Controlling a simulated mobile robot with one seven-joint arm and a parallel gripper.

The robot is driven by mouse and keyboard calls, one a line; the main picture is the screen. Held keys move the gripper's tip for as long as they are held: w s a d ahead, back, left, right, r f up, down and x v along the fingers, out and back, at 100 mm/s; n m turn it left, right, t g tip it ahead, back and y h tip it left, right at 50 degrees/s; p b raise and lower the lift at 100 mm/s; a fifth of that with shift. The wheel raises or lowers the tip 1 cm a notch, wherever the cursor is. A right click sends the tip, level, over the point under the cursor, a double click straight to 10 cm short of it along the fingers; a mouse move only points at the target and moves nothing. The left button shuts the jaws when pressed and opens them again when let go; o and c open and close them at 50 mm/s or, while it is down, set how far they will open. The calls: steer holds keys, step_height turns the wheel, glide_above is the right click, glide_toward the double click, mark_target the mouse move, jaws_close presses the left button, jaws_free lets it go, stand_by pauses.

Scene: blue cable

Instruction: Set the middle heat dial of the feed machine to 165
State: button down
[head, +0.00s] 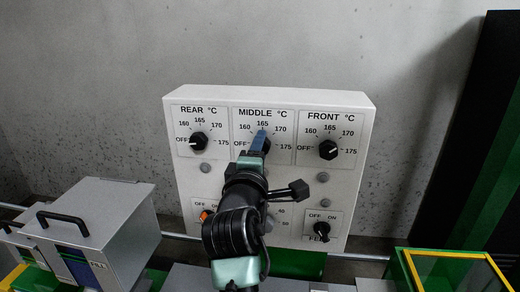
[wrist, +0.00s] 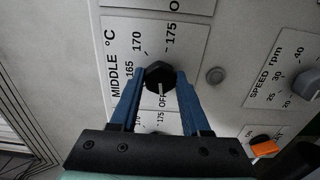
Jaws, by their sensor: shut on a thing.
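The middle heat dial is a black knob (wrist: 157,76) on a white label plate (head: 280,122) in the centre of the panel's top row. In the head view my gripper (head: 259,142) covers most of it. In the wrist view my gripper (wrist: 158,90) has its two blue fingers on either side of the knob, shut on it. The knob's white pointer mark faces the OFF label. The 165 label (wrist: 130,70) lies to the knob's left in the wrist view, and above the fingers in the head view.
Below are an orange switch (wrist: 264,147), a grey speed knob (wrist: 308,84) and a black feed knob (head: 320,229). A grey handled box (head: 115,215) stands left; a yellow-green frame (head: 450,254) stands right.

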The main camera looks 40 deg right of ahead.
steer(key=m+b, duration=1)
steer(key=m, duration=0.9)
steer(key=shift+m, duration=0.3)
stand_by(0.4)
steer(key=shift+c, duration=1.8)
jaws_free()
